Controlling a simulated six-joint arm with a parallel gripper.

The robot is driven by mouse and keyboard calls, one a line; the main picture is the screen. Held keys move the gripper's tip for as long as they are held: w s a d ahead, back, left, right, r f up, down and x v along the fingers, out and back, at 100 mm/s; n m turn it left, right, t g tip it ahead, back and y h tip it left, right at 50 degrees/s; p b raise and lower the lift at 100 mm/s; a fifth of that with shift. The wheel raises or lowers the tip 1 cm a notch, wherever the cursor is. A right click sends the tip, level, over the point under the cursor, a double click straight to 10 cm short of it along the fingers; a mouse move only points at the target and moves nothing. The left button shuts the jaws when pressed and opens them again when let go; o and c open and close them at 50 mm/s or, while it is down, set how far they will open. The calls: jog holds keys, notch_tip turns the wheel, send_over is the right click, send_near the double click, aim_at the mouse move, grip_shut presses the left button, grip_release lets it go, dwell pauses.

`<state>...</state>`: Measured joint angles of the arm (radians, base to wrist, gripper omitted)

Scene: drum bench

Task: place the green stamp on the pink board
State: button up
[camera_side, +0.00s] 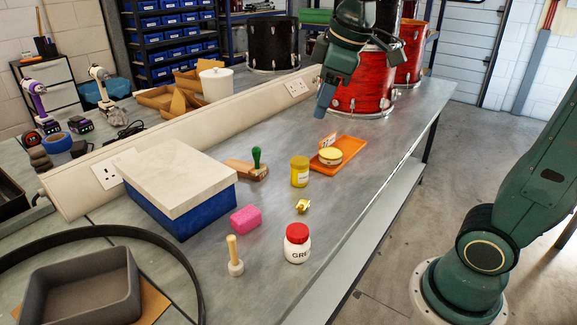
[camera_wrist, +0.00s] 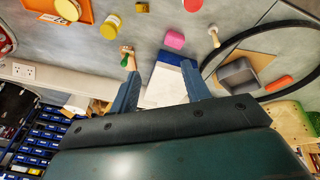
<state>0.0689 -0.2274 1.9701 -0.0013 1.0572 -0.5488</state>
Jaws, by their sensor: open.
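The green stamp (camera_side: 256,158) stands upright by a flat wooden block (camera_side: 240,170) on the grey bench, right of the blue box with the pale lid. Whether it rests on the block or beside it I cannot tell. In the wrist view the stamp (camera_wrist: 125,62) shows close to the left finger's tip. The only pink thing I see is a small pink block (camera_side: 246,219), also in the wrist view (camera_wrist: 174,40); I see no clear pink board. My gripper (camera_side: 322,105) is open and empty, above the bench near the red drum, apart from the stamp.
The blue box with pale lid (camera_side: 182,182) stands left of the stamp. A yellow jar (camera_side: 299,171), orange tray (camera_side: 351,152), yellow piece (camera_side: 303,206), red-lidded jar (camera_side: 298,243) and wooden-handled tool (camera_side: 234,255) stand around. A red drum (camera_side: 366,80) stands behind. The bench's right edge strip is clear.

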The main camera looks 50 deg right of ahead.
jog(key=s+a+f+m, duration=0.1)
jog(key=s+f+m, duration=0.1)
jog(key=s, duration=0.5)
jog(key=s+a+f+m+t, duration=0.1)
jog(key=s+f+m, duration=0.2)
jog(key=s, duration=0.4)
jog(key=shift+s+f+m+t, duration=0.3)
jog(key=shift+s+f, duration=0.05)
jog(key=shift+f, duration=0.45)
